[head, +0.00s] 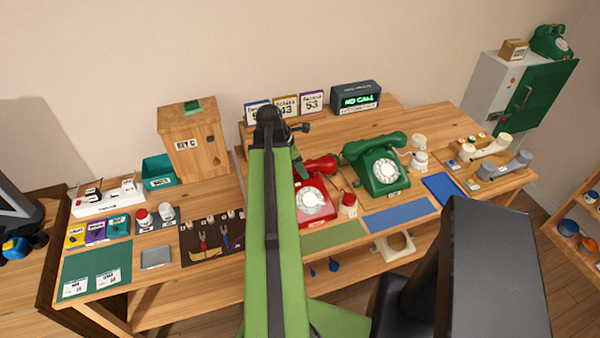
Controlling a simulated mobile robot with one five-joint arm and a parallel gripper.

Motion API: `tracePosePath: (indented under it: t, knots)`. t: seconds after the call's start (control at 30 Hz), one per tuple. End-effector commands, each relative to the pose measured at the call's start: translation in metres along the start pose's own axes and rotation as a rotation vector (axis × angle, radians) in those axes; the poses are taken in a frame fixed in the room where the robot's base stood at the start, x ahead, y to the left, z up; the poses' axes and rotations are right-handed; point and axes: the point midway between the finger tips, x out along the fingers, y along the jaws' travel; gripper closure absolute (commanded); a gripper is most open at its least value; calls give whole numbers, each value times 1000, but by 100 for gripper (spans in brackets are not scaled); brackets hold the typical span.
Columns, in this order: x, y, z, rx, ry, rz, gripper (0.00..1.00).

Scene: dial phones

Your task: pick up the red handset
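The red dial phone (314,207) sits on the wooden bench, just right of my green arm. The red handset (322,164) shows at the top of that phone. Its left part is hidden behind my arm, so I cannot tell whether it rests fully on the cradle. The end of my arm bends down over the bench, and my gripper (299,167) is beside the handset's left part. Its fingers are too small and covered to tell whether they are open, or whether they touch the handset.
A green dial phone (384,170) stands close to the right. A small red-topped jar (348,203) is between the phones. A display box (356,96) reads NO CALL behind them. A wooden box (193,145) stands at back left. A blue mat (401,215) lies at the front edge.

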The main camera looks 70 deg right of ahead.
Motion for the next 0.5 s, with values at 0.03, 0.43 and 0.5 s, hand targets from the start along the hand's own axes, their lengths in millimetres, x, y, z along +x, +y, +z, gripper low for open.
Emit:
tracePosePath:
  t: [0.03,0.43,0.5]
  knots:
    - [0,0,0,0,0,0,60]
    - [0,0,0,0,0,0,100]
    - [0,0,0,0,0,0,100]
